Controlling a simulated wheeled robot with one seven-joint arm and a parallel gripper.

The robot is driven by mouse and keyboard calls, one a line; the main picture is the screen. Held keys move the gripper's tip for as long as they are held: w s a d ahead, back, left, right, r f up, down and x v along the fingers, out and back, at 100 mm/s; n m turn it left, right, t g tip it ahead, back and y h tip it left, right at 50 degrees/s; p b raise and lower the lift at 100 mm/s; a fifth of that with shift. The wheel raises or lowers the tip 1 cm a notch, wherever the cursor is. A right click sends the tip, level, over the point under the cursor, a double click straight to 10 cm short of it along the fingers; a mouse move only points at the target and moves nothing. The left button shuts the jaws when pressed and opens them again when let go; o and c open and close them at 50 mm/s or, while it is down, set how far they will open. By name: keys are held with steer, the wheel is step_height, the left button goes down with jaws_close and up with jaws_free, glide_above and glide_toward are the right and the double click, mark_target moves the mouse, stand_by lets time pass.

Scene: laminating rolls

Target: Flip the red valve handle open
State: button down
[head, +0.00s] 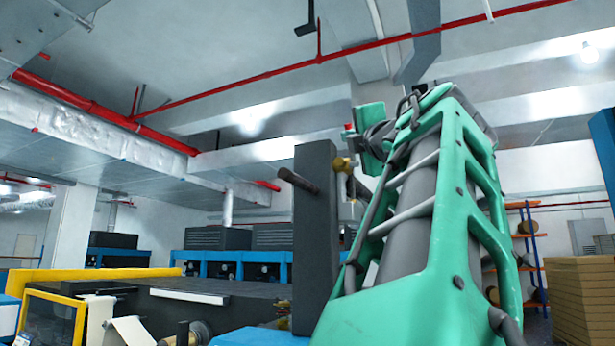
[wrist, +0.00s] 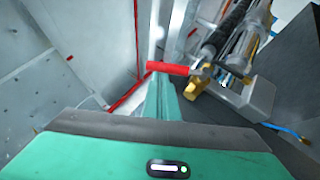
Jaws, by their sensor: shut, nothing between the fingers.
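The red valve handle (wrist: 167,68) shows in the wrist view as a short red bar. It sticks out to the left from a brass valve body (wrist: 196,88). In the head view only a small red bit of the handle (head: 349,127) shows, above the brass fitting (head: 343,165) by a dark grey upright panel (head: 316,230). My gripper (wrist: 165,98) is shut and empty. Its green fingers lie just below the red handle in the wrist view, very near it; I cannot tell whether they touch. In the head view the green gripper (head: 369,125) is right beside the handle.
A dark pipe (head: 298,181) sticks out left of the panel. Grey and metal pipework (wrist: 240,40) stands right of the valve. A long dark machine (head: 215,290) with a yellow guard lies low left. Stacked boards (head: 582,298) stand at right. The space left of the panel is open.

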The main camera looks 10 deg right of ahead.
steer(key=shift+w+d+r, duration=0.35)
steer(key=shift+w+r, duration=0.05)
steer(key=shift+r, duration=0.3)
steer(key=shift+d+r, duration=0.1)
steer(key=shift+r, duration=0.1)
